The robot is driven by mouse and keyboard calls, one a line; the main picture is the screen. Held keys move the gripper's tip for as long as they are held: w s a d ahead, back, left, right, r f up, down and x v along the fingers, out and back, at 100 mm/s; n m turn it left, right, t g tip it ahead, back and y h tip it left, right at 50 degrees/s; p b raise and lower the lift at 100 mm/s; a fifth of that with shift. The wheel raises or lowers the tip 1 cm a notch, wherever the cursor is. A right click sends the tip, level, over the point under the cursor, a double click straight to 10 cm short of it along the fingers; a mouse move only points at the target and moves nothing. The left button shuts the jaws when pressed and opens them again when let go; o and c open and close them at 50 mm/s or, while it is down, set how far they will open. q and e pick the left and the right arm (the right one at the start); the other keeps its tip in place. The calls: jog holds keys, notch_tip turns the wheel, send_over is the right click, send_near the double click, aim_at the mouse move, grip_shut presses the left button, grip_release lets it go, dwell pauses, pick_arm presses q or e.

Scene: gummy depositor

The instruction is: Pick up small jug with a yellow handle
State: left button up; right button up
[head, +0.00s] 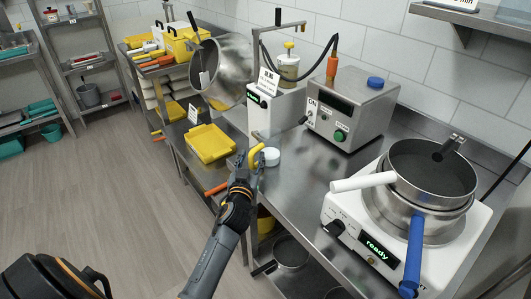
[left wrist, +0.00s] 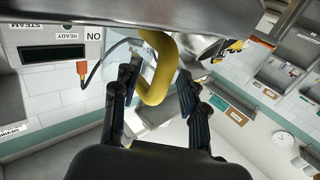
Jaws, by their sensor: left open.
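The small jug's yellow handle (head: 257,154) shows at the front edge of the steel counter in the head view, right by the fingers of my left gripper (head: 248,163). A small white round thing (head: 272,157) sits just right of it, perhaps part of the jug. In the left wrist view the curved yellow handle (left wrist: 161,72) hangs between the spread fingers of my left gripper (left wrist: 157,85). The gripper is open around the handle; I cannot tell whether a finger touches it. The jug's body is mostly hidden or hard to make out. My right gripper is not in view.
The control box (head: 347,113) and the depositor with its tilted steel pot (head: 222,72) stand behind. At right, a hotplate (head: 337,228) bears pans with white and blue handles. A yellow tray (head: 210,143) lies left. Open counter (head: 300,190) lies in front.

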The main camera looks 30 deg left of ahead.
pick_arm(q)
jog(key=shift+c, duration=0.3)
grip_shut()
jog(key=shift+r, duration=0.5)
notch_tip(320, 180, up, 2)
jog(key=shift+r, duration=0.25)
jog(key=s+d+r, duration=0.6)
jog(key=s+r, duration=0.3)
jog(key=s, duration=0.3)
jog(key=shift+s+d+r, duration=0.2)
jog(key=shift+d+r, duration=0.1)
jog(key=shift+d, duration=0.05)
